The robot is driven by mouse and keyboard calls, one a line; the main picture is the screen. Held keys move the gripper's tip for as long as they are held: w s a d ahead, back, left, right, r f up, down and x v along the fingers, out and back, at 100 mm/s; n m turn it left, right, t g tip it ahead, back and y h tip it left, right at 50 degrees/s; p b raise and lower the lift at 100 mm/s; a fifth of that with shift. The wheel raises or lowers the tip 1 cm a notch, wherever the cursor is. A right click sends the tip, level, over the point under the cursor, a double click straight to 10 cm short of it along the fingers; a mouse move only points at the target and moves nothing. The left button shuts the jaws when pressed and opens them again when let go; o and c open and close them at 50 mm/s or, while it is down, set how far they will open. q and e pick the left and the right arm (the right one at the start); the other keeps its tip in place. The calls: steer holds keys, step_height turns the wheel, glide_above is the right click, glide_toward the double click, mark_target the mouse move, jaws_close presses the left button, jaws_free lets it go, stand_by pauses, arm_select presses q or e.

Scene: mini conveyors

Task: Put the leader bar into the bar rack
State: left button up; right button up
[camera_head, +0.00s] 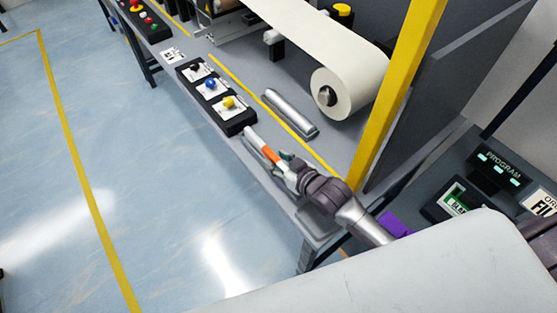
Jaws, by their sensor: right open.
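A slim white and orange bar (270,155), which looks like the leader bar, lies along the front edge of the grey bench. My right gripper (284,165) is open at the bar's near right end, with its fingers close around or beside it; I cannot tell whether they touch it. The gripper and wrist hide that end of the bar. A silver trough-like piece (290,112) lies behind it, past a yellow line; it may be the bar rack, but I cannot tell for sure. My left gripper is not in view.
A conveyor with a cream belt (335,60) is behind. A yellow post (397,85) rises at the right. A dark PROGRAM panel (497,165) is further right.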

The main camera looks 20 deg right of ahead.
steer(key=shift+r, duration=0.2)
steer(key=v, duration=1)
steer(key=shift+s+d+b, duration=0.15)
steer(key=shift+s+b, duration=0.2)
steer(key=shift+b, duration=0.05)
steer(key=shift+s+d+r, duration=0.2)
steer(key=shift+s+r, duration=0.2)
steer(key=shift+s, duration=0.15)
